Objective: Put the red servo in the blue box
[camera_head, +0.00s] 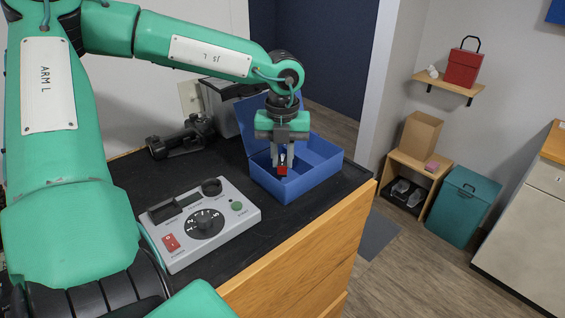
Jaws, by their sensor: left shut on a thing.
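The blue box (318,180) stands with its lid up at the back on the black worktop, near the right end. It has more than one compartment. My left gripper (281,163) points down over the box and is shut on the red servo (283,170). The servo is small and red, and sits between the fingertips over the box's left part. I cannot tell whether it touches the box floor. My right gripper is not in view.
A grey control panel (238,219) with a dial and red switch lies left of the box. A black clamp-like device (180,139) and a grey case (217,107) stand behind. The worktop's wooden edge (318,255) is close in front.

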